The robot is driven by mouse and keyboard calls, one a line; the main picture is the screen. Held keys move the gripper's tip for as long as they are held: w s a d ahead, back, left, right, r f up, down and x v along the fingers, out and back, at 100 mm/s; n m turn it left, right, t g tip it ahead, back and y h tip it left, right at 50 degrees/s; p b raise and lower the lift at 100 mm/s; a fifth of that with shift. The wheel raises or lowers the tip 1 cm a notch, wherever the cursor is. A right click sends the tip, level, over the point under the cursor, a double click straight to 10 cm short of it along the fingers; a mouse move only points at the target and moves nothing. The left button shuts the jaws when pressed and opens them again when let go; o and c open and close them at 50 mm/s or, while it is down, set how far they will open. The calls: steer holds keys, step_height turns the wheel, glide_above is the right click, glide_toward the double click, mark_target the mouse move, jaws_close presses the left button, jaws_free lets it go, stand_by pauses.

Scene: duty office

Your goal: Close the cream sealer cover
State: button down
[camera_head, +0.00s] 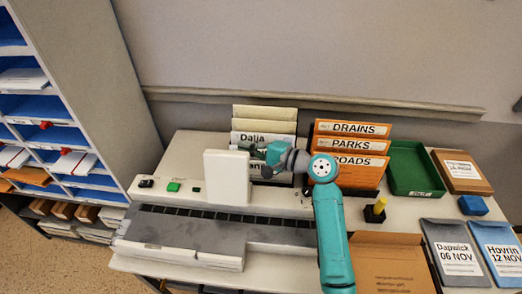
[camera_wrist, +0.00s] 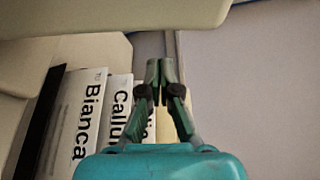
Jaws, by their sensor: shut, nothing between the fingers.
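The cream sealer (camera_head: 180,228) is a long machine across the front left of the table. Its cover (camera_head: 227,178) is a pale panel standing upright, raised from the body. My gripper (camera_head: 250,150) is at the cover's upper right edge, pointing left, partly in front of the folders. In the wrist view the gripper (camera_wrist: 160,64) is shut with its tips together and nothing between them. A large cream surface across the top of that view looks like the cover (camera_wrist: 120,18), just beyond the fingertips. I cannot tell whether they touch.
Name folders (camera_head: 264,113) and orange folders (camera_head: 350,146) stand in racks behind the sealer. A green tray (camera_head: 411,170), a yellow-handled stamp (camera_head: 380,205), a blue block (camera_head: 473,205) and envelopes (camera_head: 459,252) lie to the right. Pigeonhole shelving (camera_head: 90,100) stands at left.

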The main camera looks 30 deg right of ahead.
mark_target(234, 165)
steer(key=shift+s+a+r, duration=0.25)
steer(key=shift+s+a, duration=0.4)
steer(key=shift+a, duration=0.1)
steer(key=shift+s+a+r, duration=0.25)
steer(key=shift+s+a, duration=0.35)
steer(key=shift+a, duration=0.1)
steer(key=shift+s+a+r+n+t, duration=0.3)
steer(key=shift+s+a+r+n, duration=0.15)
steer(key=shift+s+n, duration=0.2)
steer(key=s+a+n, duration=0.1)
steer(key=s+n, duration=0.1)
steer(key=s+a+r+n+t+y, duration=0.1)
steer(key=s+n, duration=0.1)
steer(key=shift+a, duration=0.35)
steer(key=shift+s+a+f+n+g+y, duration=0.35)
steer(key=shift+s+a+f+n+y, duration=1.25)
steer(key=shift+n, duration=1.5)
steer(key=shift+s+a+f+n+g+y, duration=0.4)
steer(key=shift+s+a+f+n+y, duration=0.6)
steer(key=shift+s+f+n, duration=1.65)
steer(key=shift+s+a+f+n+g+y, duration=0.35)
steer(key=shift+s+a+f+n+y, duration=0.85)
steer(key=shift+n, duration=2.4)
